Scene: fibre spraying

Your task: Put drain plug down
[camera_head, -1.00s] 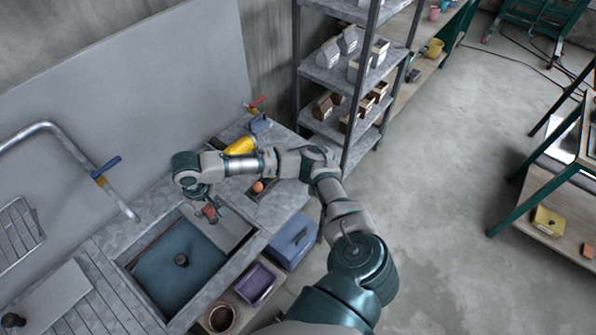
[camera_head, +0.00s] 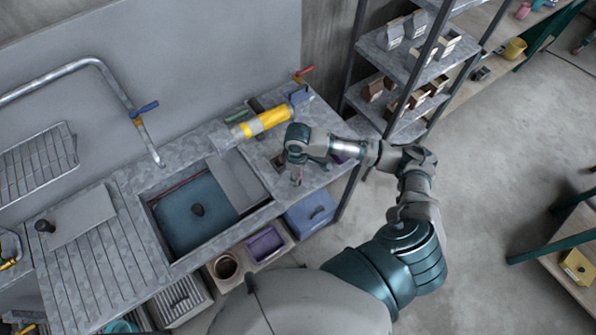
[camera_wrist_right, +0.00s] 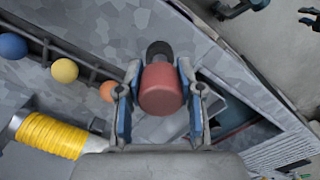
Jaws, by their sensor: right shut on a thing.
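My right gripper (camera_head: 296,176) is over the worktop to the right of the sink. In the right wrist view my right gripper (camera_wrist_right: 160,88) is shut on a red cylindrical piece (camera_wrist_right: 161,90), which I take to be the drain plug. A dark round shape (camera_wrist_right: 160,50) shows just beyond the piece; I cannot tell whether it is part of it or a shadow. Whether the piece touches the worktop is unclear. My left gripper is not in view.
A yellow-banded cylinder (camera_head: 262,122) lies behind my right gripper. In the right wrist view, blue (camera_wrist_right: 12,46), yellow (camera_wrist_right: 64,70) and orange (camera_wrist_right: 107,91) balls sit in a row at left. A faucet (camera_head: 130,110) stands behind the sink. Shelves (camera_head: 412,62) rise at the back right.

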